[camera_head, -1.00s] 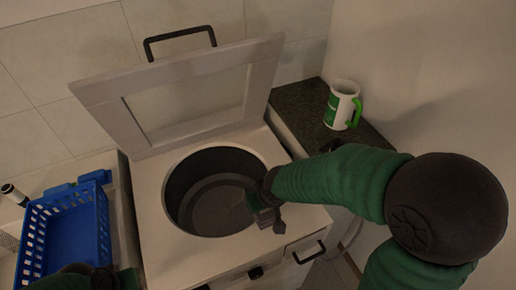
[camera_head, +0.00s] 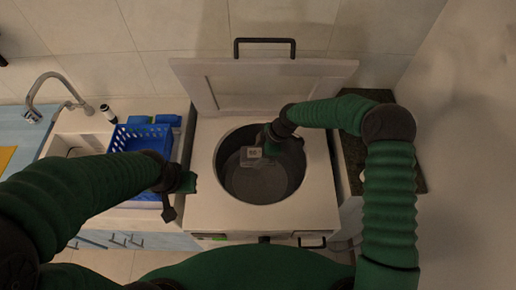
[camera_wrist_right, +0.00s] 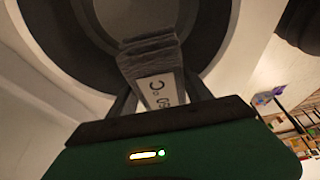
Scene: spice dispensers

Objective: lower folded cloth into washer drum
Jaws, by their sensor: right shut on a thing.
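The washer (camera_head: 205,205) stands in the middle of the head view with its lid (camera_head: 255,95) raised and its round dark drum (camera_head: 262,188) open at the top. My right gripper (camera_head: 270,148) reaches over the drum from the right. It is shut on the folded grey cloth (camera_head: 251,157), which hangs inside the drum opening as seen from above. In the right wrist view the layered cloth (camera_wrist_right: 147,55) is between the fingers, with a white "60°C" label facing me. My left gripper (camera_head: 178,185) is left of the drum, beside the blue basket; its fingers are unclear.
A blue basket (camera_head: 140,137) sits on the counter left of the washer, near a sink with a tap (camera_head: 42,90). A dark countertop (camera_head: 355,155) lies to the right, partly behind my right arm. The lid handle (camera_head: 264,42) stands up at the back.

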